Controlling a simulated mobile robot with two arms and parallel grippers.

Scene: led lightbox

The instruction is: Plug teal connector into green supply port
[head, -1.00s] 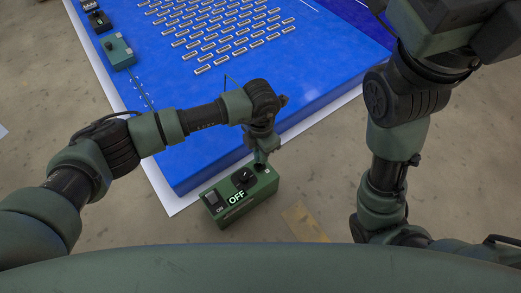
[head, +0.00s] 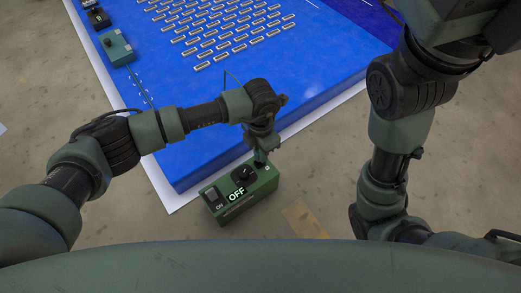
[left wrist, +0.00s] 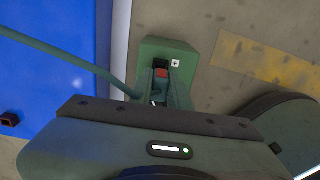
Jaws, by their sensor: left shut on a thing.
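The green supply box (head: 240,202) stands on the floor at the front edge of the blue panel, with a black knob (head: 241,174) and a lit "OFF" label on top. My left gripper (head: 261,157) is over its far right end, pointing down. In the left wrist view a dark square port (left wrist: 159,63) shows on the box (left wrist: 172,45) beside a white plus mark. My left gripper (left wrist: 160,84) is shut right beside that port, with a red part between the fingers. The teal connector itself is mostly hidden by the fingers; its teal cable (left wrist: 70,58) runs left. I cannot tell whether it touches the port.
The blue panel (head: 250,90) carries rows of small light-coloured modules. A teal box (head: 116,47) with a knob sits at its left edge. A yellowish floor patch (head: 304,218) lies right of the supply box. My right arm rises at the right, its gripper out of frame.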

